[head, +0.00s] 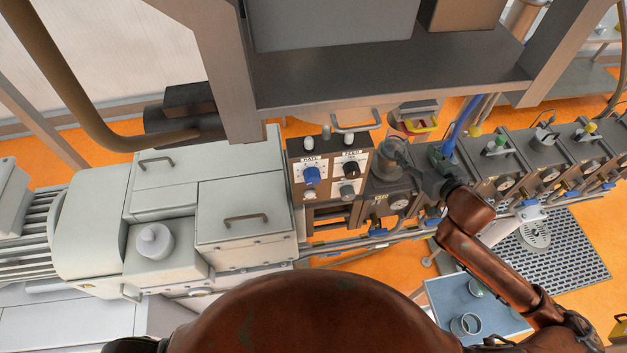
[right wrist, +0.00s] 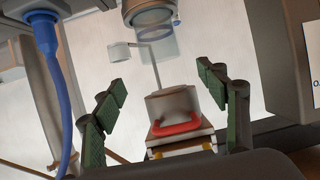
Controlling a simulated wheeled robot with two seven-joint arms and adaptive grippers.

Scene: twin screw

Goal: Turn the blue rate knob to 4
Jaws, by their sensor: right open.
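The blue rate knob (head: 312,175) is on the left half of a dark control box with white scale plates, in the middle of the head view. The number it points to is too small to read. My right gripper (head: 418,165) is to the right of the box, apart from the knob. In the right wrist view my right gripper (right wrist: 162,82) is open, its green-padded fingers spread with nothing held between them. The blue knob does not show there. My left gripper is not in view.
A dark knob (head: 351,169) is beside the blue one, with a small grey knob below it. A large shelf (head: 390,75) overhangs behind. A blue hose (head: 460,125) rises near my gripper. In the wrist view, a grey cylinder (right wrist: 172,103) with a red handle stands beyond the fingers.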

